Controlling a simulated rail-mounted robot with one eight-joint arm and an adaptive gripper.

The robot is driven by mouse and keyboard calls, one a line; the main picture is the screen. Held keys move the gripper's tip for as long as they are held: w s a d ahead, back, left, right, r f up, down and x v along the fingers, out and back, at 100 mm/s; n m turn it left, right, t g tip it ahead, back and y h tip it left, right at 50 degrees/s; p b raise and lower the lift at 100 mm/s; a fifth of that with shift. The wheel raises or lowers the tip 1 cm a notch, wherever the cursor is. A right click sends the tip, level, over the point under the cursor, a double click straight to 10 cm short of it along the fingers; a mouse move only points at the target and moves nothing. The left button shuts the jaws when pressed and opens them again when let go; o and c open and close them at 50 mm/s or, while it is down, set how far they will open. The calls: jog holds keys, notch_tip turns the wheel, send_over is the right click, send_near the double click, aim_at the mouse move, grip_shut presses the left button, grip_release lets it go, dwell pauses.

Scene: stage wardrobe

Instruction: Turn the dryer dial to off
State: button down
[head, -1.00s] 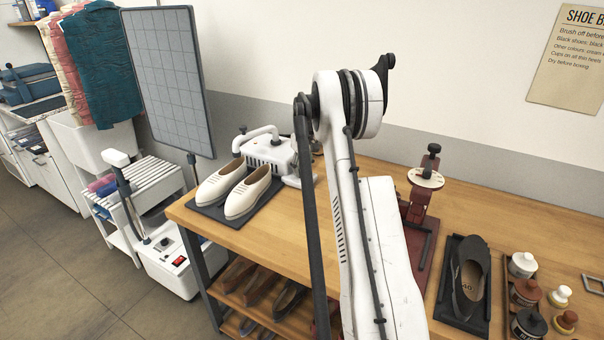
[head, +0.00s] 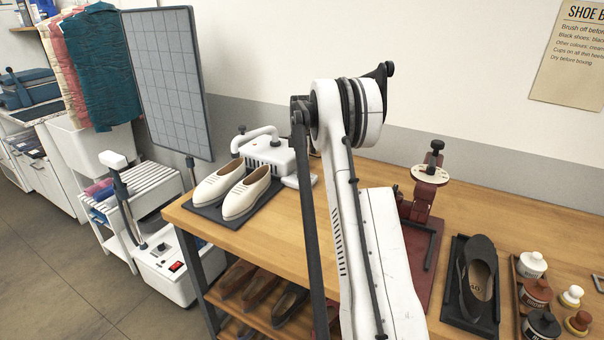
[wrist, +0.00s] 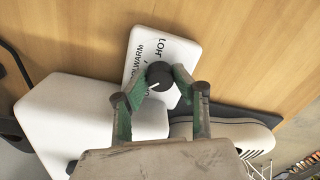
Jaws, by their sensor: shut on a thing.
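The shoe dryer (head: 268,156) is a white box with a curved white pipe, at the back left of the wooden bench. In the wrist view its white control plate (wrist: 178,52) carries the words WARM and HOT, with other lettering partly covered. The round black dial (wrist: 159,75) has a short white mark on its lower side as pictured. My gripper (wrist: 159,73) has its green-padded fingers on either side of the dial and is shut on it. In the head view my arm hides the gripper and the dial.
Cream shoes (head: 233,190) stand on a dark mat beside the dryer. A red clamp stand (head: 425,195), a dark shoe in a tray (head: 474,282) and several small jars (head: 534,292) stand to the right.

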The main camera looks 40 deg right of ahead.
jog(key=n+b, duration=0.1)
jog(key=n, duration=0.4)
jog(key=shift+w+n, duration=0.1)
jog(key=shift+n, duration=0.3)
dwell(0.4)
jog(key=c, duration=1.4)
grip_release()
jog(key=r, duration=1.2)
jog(key=shift+w, duration=0.25)
